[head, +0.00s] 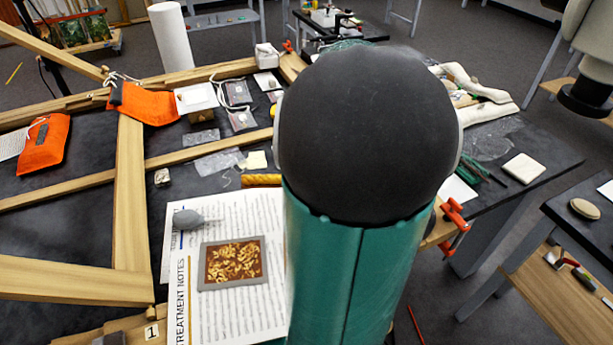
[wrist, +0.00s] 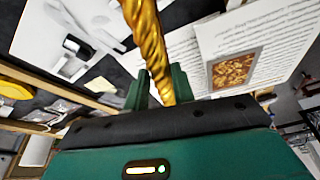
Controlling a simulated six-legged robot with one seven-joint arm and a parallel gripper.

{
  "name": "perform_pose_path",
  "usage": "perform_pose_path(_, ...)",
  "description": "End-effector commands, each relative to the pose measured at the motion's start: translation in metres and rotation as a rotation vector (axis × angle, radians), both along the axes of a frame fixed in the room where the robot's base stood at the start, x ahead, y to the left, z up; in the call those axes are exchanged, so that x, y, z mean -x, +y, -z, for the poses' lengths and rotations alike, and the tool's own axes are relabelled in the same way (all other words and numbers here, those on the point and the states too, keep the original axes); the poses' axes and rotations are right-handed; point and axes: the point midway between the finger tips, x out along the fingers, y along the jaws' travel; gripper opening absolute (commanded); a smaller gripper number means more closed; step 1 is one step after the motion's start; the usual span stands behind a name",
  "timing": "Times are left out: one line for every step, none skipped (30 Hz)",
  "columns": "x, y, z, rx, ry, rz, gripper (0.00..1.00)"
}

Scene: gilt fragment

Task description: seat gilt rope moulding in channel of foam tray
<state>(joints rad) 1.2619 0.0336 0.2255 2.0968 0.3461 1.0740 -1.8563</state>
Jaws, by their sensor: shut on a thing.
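The gilt rope moulding (wrist: 150,45) is a twisted gold rod. In the wrist view it runs from the top edge down between the two green fingers of my gripper (wrist: 160,88), which is shut on it. In the head view a short gold piece of the moulding (head: 260,181) shows left of my arm; my arm hides the rest and my gripper. A pale panel with grey shapes (wrist: 52,45) lies at upper left in the wrist view. I cannot tell whether it is the foam tray, and no channel is clear in either view.
Treatment notes (head: 188,285) lie on the dark table with a grey-edged panel of gilt fragments (head: 234,263) and a grey weight (head: 187,219). Wooden frame bars (head: 130,190) and orange bags (head: 44,143) occupy the left. A red clamp (head: 455,225) grips the right edge.

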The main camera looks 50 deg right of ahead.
Motion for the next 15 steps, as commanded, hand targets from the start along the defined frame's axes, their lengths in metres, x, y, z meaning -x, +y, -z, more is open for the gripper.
perform_pose_path(-0.006, -0.009, 0.006, -0.003, 0.0, 0.003, 0.0)
perform_pose_path(-0.009, -0.013, 0.008, -0.002, -0.001, 0.002, 0.0)
perform_pose_path(-0.014, -0.02, 0.012, -0.004, -0.001, 0.001, 0.0)
perform_pose_path(-0.017, -0.024, 0.014, -0.003, -0.001, 0.002, 0.0)
perform_pose_path(-0.02, -0.029, 0.017, -0.004, -0.001, 0.001, 0.0)
perform_pose_path(-0.024, -0.035, 0.02, -0.002, -0.001, 0.002, 0.0)
perform_pose_path(-0.028, -0.04, 0.023, -0.002, -0.001, 0.002, 0.0)
perform_pose_path(-0.031, -0.045, 0.025, -0.003, -0.002, 0.003, 0.0)
perform_pose_path(-0.033, -0.049, 0.033, -0.005, 0.0, 0.003, 0.0)
perform_pose_path(-0.035, -0.052, 0.039, -0.005, 0.0, 0.003, 0.0)
perform_pose_path(-0.038, -0.056, 0.044, -0.003, 0.0, 0.002, 0.0)
perform_pose_path(-0.041, -0.061, 0.051, -0.004, 0.0, 0.001, 0.0)
perform_pose_path(-0.043, -0.064, 0.056, -0.005, 0.0, 0.001, 0.0)
perform_pose_path(-0.045, -0.067, 0.06, -0.003, -0.001, 0.002, 0.0)
perform_pose_path(-0.048, -0.071, 0.065, -0.004, -0.001, 0.001, 0.0)
